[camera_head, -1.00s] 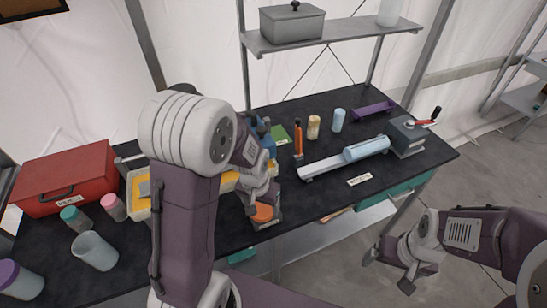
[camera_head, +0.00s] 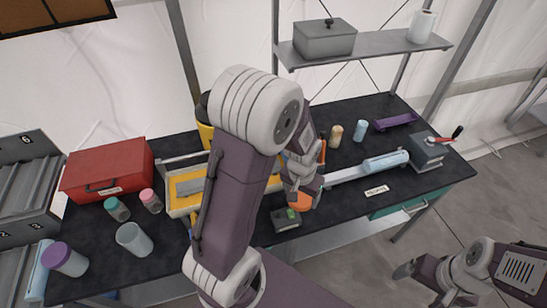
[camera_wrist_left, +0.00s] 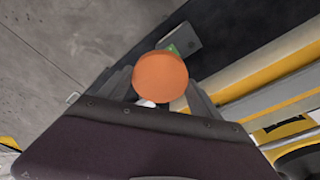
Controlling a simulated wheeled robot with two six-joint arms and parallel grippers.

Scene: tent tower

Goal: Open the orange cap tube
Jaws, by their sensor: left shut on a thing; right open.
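The orange cap (camera_head: 302,202) is at my left gripper (camera_head: 304,188), which is shut on it. In the left wrist view the round orange cap (camera_wrist_left: 160,76) sits between the two fingers. A small pale bit shows just below the cap there; I cannot tell whether it is a tube. A small dark grey block (camera_head: 286,218) with a green patch on top is on the table's front edge, beside the cap; it also shows in the left wrist view (camera_wrist_left: 183,45). My right gripper (camera_head: 405,270) is open and empty at the lower right, away from the table.
A yellow-edged tray (camera_head: 180,205) and a red box (camera_head: 106,168) stand left. Jars with teal (camera_head: 117,208), pink (camera_head: 151,200) and purple (camera_head: 65,258) lids and a beaker (camera_head: 134,239) are at the front left. A grey rail with a pale blue roll (camera_head: 385,161) lies right.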

